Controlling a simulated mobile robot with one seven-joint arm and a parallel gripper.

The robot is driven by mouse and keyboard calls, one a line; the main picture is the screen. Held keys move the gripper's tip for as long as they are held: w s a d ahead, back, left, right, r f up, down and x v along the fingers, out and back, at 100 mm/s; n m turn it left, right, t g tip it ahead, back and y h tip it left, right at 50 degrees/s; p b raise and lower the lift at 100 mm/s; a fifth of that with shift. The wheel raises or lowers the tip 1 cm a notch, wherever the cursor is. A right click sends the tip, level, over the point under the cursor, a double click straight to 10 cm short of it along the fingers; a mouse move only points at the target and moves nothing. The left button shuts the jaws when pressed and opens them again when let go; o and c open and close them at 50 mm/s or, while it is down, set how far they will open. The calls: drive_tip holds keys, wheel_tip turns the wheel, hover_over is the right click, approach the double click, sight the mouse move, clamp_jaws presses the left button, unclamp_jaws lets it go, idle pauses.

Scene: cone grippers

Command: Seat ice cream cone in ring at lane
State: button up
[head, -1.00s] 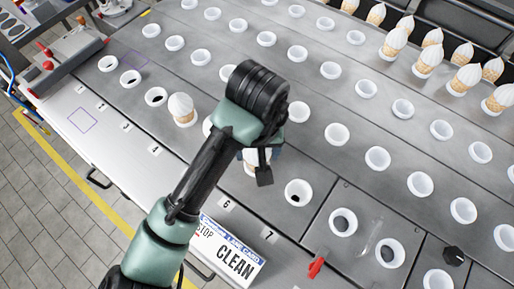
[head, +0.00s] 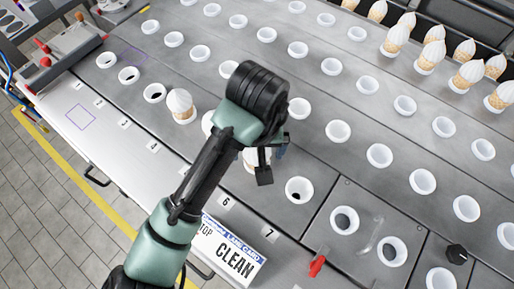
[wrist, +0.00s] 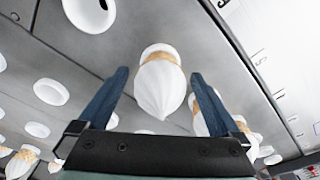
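An ice cream cone (wrist: 160,85) with a white swirl and tan cone stands in a white ring (wrist: 160,49) in the wrist view. In the head view this cone (head: 254,165) is mostly hidden under my gripper, left of the empty ring by label 7. My gripper (wrist: 158,88) is open, its blue fingers on either side of the cone with gaps showing. Another cone (head: 181,105) stands in a ring near label 4. It seems to show partly behind the right finger in the wrist view. A lane card (head: 228,252) reading CLEAN lies at the front edge.
Several cones (head: 468,73) stand in rings at the back right. Many empty white rings (head: 299,190) fill the grey counter. A red lever (head: 317,265) and a black knob (head: 457,254) are at the front right. A red-handled device (head: 68,45) stands at the left.

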drive_tip(key=r+p, duration=0.1)
drive_tip(key=r, duration=0.3)
drive_tip(key=s+r+p, duration=0.1)
drive_tip(key=r, duration=0.2)
drive_tip(key=r+p, duration=0.2)
drive_tip(key=r, duration=0.2)
drive_tip(key=shift+s+r, duration=0.2)
drive_tip(key=shift+r, duration=0.1)
drive_tip(key=shift+s+r, duration=0.1)
drive_tip(key=shift+r, duration=0.55)
drive_tip(key=shift+d, duration=0.1)
